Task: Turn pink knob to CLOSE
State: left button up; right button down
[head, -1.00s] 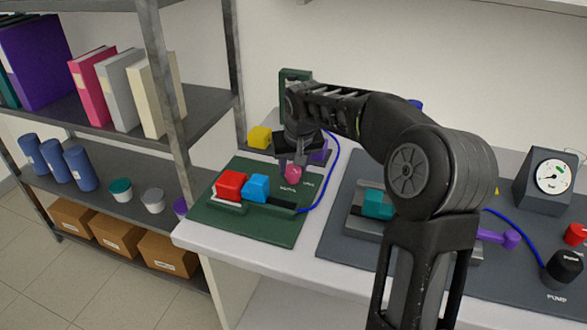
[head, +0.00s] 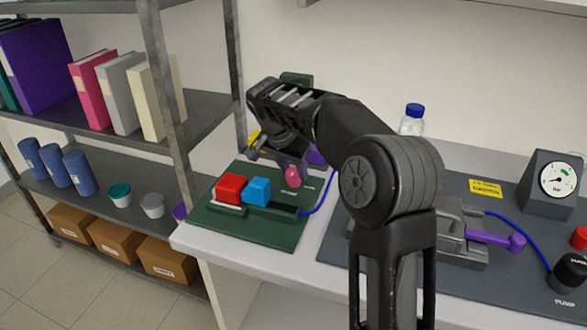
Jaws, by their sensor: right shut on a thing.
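Small pale labels lie beside the knob, too small to read surely. My right gripper (head: 291,168) comes down over the knob from above and is shut on it. The gripper's body and wrist hide the knob's upper part, so its exact pointing is hard to tell. My left gripper is not in view.
A red block (head: 229,188) and a blue block (head: 257,190) sit in a holder close to the knob. A blue tube runs right of it. A shelf post (head: 167,95) stands left of my wrist. A gauge (head: 553,182) and purple lever (head: 497,240) are at right.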

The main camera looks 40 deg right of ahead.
dwell(0.3)
jog(key=c, duration=0.9)
grip_release()
jog(key=shift+o, duration=0.2)
jog(key=v, duration=0.8)
jog(key=shift+w+f, duration=0.1)
